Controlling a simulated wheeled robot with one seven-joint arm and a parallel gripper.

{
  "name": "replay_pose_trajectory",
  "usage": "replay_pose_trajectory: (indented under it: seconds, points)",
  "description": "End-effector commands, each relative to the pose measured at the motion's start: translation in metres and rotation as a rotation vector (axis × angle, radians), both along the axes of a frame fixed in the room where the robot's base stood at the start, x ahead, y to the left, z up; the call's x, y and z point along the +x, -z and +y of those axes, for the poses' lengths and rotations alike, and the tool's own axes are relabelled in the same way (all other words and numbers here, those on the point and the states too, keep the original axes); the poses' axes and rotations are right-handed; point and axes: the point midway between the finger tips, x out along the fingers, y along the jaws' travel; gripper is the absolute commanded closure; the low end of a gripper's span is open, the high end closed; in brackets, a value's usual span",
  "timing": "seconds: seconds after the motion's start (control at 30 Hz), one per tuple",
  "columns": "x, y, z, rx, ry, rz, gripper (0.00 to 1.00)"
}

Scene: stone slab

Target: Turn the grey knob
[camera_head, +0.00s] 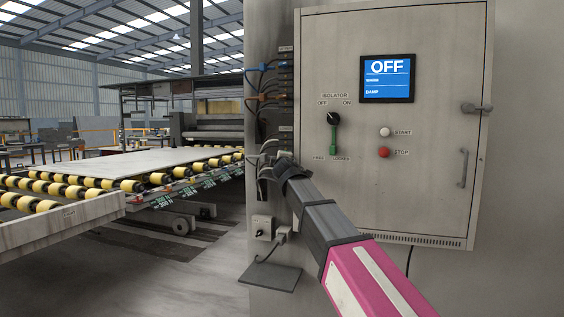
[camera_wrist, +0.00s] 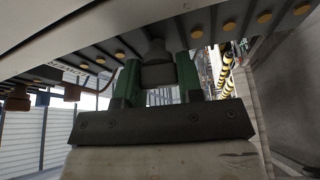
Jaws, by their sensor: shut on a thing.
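In the wrist view my gripper (camera_wrist: 158,63) has its two green fingers shut on a grey block-like piece (camera_wrist: 157,75), one finger on each side. This piece looks like a grey plug or knob on the cabinet's side. In the head view my gripper (camera_head: 270,170) is at the left side of the control cabinet, among grey fittings and cables. My arm hides much of that spot, so the piece's turn angle cannot be told. On the cabinet front, the isolator switch (camera_head: 333,119), black with a green lever, is apart from my gripper.
The cabinet door (camera_head: 440,200) has a blue screen (camera_head: 387,79) reading OFF, a white START button (camera_head: 384,132) and a red STOP button (camera_head: 383,152). Blue and orange plugs with cables line its side above my gripper. A roller conveyor (camera_head: 100,182) stands at left.

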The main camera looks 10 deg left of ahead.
Motion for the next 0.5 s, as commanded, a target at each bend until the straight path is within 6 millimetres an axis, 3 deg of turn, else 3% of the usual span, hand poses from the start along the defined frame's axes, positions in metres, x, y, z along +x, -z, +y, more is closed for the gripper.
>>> replay_pose_trajectory:
  seconds: [0.5]
  points:
    - [0.0000,0.0017,0.0003,-0.403,0.000,0.035,0.89]
